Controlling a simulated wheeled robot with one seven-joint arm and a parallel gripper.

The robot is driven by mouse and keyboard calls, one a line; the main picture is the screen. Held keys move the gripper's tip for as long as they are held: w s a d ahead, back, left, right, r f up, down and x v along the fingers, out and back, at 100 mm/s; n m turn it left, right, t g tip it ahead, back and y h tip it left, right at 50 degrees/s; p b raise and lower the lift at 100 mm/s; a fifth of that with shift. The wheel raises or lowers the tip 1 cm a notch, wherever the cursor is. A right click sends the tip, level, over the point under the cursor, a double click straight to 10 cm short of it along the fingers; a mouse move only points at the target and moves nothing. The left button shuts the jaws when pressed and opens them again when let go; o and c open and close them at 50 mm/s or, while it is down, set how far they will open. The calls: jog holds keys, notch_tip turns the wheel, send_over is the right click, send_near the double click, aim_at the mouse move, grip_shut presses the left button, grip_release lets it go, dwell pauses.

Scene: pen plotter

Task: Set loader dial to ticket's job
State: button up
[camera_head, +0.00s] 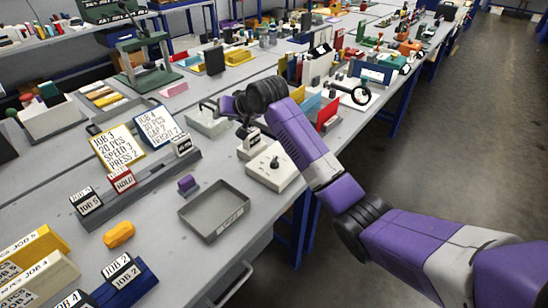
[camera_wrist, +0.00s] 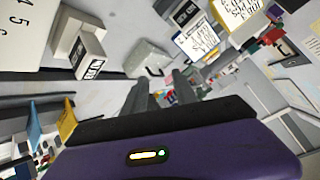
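A white box (camera_head: 271,167) with a dark knob stands near the bench's front edge in the head view; I cannot read its markings. A pale face with large numbers (camera_wrist: 32,32) shows at the upper left of the wrist view. Two ticket cards lean in a grey rack: the yellow-framed JOB 3 card (camera_head: 118,147) reads 20 PCS, SPEED 3, PRESS 2; the blue-framed JOB 4 card (camera_head: 158,126) reads 20 PCS, GAP 7, HEIGHT 2. My gripper (camera_head: 207,104) is above the bench, behind and left of the white box. In the wrist view its fingers (camera_wrist: 163,92) are apart and empty.
A red HOLD block (camera_head: 122,181) and a JOB 5 block (camera_head: 86,201) sit on the rack's front. A grey tray (camera_head: 214,211) lies left of the white box. A small label block (camera_head: 253,139) stands behind the white box. Coloured panels (camera_head: 328,112) stand right of my arm.

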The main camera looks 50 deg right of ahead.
jog(key=s+d+m+g, duration=0.1)
jog(key=s+d+g, duration=0.2)
jog(key=d, duration=0.3)
jog(key=m+g+y, duration=0.1)
jog(key=m+g, duration=0.2)
jog(key=g, duration=0.4)
send_over(274, 160)
notch_tip(274, 160, down, 4)
jog(key=shift+f, duration=0.1)
jog(key=shift+s+f+m, duration=0.15)
jog(key=shift+f+m, duration=0.1)
jog(key=shift+m, duration=0.05)
notch_tip(274, 160, down, 7)
jog(key=shift+f, duration=0.15)
jog(key=shift+c, duration=0.4)
grip_shut()
